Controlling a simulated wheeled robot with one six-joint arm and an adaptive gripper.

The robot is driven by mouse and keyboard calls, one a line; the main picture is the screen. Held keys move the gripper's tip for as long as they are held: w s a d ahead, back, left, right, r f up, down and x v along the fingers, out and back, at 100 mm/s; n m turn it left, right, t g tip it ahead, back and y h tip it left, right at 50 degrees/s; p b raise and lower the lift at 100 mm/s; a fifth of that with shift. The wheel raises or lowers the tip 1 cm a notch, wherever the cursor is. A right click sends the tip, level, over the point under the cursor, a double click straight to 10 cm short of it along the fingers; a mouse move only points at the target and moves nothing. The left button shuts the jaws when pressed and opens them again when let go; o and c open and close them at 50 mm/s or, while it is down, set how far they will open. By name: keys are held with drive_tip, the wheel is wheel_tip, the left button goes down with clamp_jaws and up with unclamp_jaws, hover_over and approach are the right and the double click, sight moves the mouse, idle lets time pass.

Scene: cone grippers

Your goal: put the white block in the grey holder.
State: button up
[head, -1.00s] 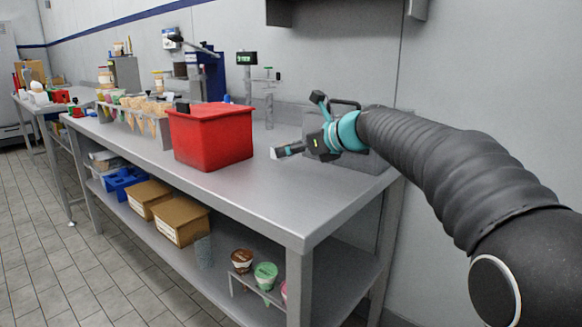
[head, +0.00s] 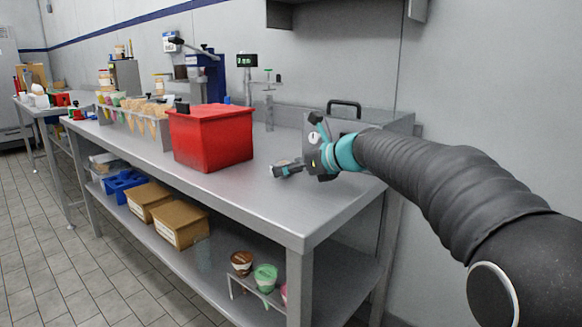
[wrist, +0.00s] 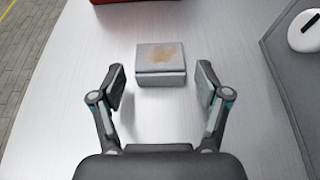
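My gripper (wrist: 161,84) is open, with one finger on each side of the block's near part and gaps between. In the head view my gripper (head: 287,169) is low over the table, right of the red box; the block is hard to make out there. A grey metal rack with cones (head: 135,121) stands on the table, and a small grey rack with cups (head: 256,289) is on the lower shelf. I cannot tell which is the grey holder.
The red box (head: 211,142) stands left of my gripper. A grey item with a black handle (head: 344,103) is behind it. In the wrist view a grey panel (wrist: 285,70) with a white round part is at right. The table's front strip (head: 290,208) is clear.

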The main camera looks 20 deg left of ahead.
drive_tip(key=shift+r, duration=0.2)
drive_tip(key=shift+s+d+r, duration=0.1)
drive_tip(key=shift+d, duration=0.1)
drive_tip(key=v, duration=1.1)
drive_tip(key=shift+s+d, duration=0.1)
drive_tip(key=shift+d, duration=0.15)
drive_tip(key=s+d+f+n+h, duration=0.6)
drive_tip(key=s+d+f+n, duration=0.5)
drive_tip(key=s+d, duration=0.3)
drive_tip(key=s+d+f+n+h, duration=0.6)
drive_tip(key=s+d+f+n, duration=0.5)
drive_tip(key=s, duration=0.6)
drive_tip(key=shift+d+f+n, duration=0.3)
drive_tip(key=shift+d, duration=1.05)
